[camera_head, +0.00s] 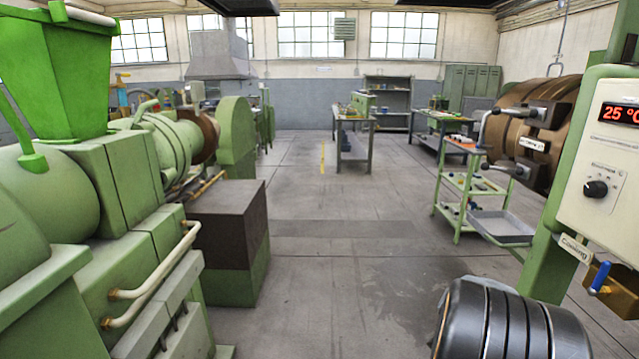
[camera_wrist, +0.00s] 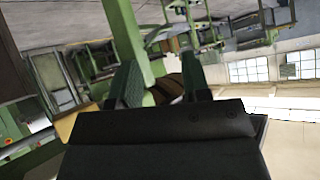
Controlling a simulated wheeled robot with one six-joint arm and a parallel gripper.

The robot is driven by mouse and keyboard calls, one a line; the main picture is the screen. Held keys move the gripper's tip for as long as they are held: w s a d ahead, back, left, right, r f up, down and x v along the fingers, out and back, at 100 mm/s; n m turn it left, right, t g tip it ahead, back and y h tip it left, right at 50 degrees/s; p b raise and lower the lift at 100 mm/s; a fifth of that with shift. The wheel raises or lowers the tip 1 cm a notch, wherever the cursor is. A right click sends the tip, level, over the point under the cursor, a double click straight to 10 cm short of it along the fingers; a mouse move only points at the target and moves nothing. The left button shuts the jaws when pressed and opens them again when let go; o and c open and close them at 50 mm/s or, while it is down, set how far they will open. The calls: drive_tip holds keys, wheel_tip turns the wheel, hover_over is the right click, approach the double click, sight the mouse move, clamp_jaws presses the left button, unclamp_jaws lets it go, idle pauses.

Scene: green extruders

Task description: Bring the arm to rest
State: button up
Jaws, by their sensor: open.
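My gripper (camera_wrist: 160,82) shows in the wrist view, with two dark fingers standing apart above a wide black body. The gap between the fingers is empty of any held thing; green and brown machine parts show in the background behind it. The wrist view is strongly tilted, with floor at the upper left and windows at the right. I cannot make out my gripper in the head view.
A green extruder (camera_head: 118,175) with a hopper (camera_head: 62,75) fills the left. A control panel (camera_head: 603,165) reading 25 °C stands close at the right. A green trolley (camera_head: 460,187) and a workbench (camera_head: 353,126) stand farther back. The middle floor (camera_head: 330,220) is clear.

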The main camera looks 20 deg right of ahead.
drive_tip(key=w+a+r+n+y+p, duration=0.1)
drive_tip(key=a+r+n+y+p, duration=0.15)
drive_tip(key=a, duration=0.45)
drive_tip(key=w+a+r+n+y+p, duration=0.1)
drive_tip(key=a+r+n+y, duration=0.15)
drive_tip(key=a, duration=0.45)
drive_tip(key=s+a+r+n+y+p, duration=0.1)
drive_tip(key=s+a+r+n+p, duration=0.1)
drive_tip(key=a+r, duration=0.3)
drive_tip(key=s+a+r+n+g+y+p, duration=0.1)
drive_tip(key=a+r+p, duration=0.4)
drive_tip(key=a, duration=0.5)
drive_tip(key=s+a+r+n+g+y+p, duration=0.1)
drive_tip(key=s+a+r+n+p, duration=0.2)
drive_tip(key=a, duration=0.5)
wheel_tip(320, 180, up, 2)
drive_tip(key=n+p, duration=0.1)
drive_tip(key=n, duration=0.1)
drive_tip(key=shift+a+r+n+y, duration=0.2)
drive_tip(key=shift+a+n+y, duration=0.1)
drive_tip(key=shift+a, duration=0.05)
drive_tip(key=shift+d, duration=0.1)
